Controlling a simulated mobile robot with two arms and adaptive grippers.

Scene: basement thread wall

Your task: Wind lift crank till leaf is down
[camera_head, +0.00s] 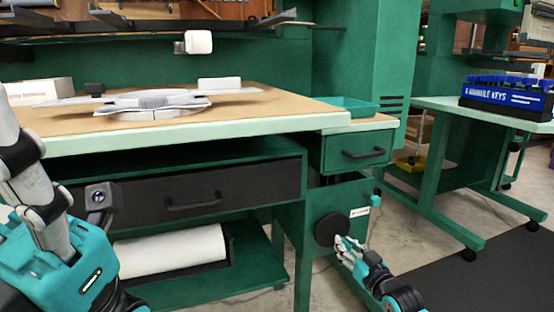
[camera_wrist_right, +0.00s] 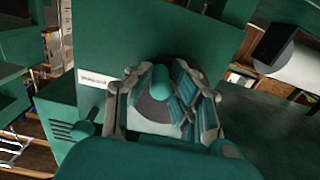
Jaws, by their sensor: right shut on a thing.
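The lift crank shows as a dark round disc (camera_head: 332,229) on the front of a green cabinet (camera_head: 315,205) below the bench's right end. In the right wrist view its grey disc (camera_wrist_right: 152,108) carries a teal knob (camera_wrist_right: 161,80). My right gripper (camera_head: 345,246) is at the disc's lower right edge. In the right wrist view its fingers (camera_wrist_right: 165,92) are shut around the knob, hiding part of the disc. The bench top (camera_head: 250,118) looks level. I cannot tell which part is the leaf. My left arm shows at the left edge; its fingers are not seen.
A small drawer (camera_head: 358,150) is above the crank, with a white label (camera_head: 359,212) beside the disc. A teal knob (camera_head: 377,196) sticks out at the cabinet's right edge. A second green bench (camera_head: 440,108) with a blue key box (camera_head: 507,95) stands right. Floor between is open.

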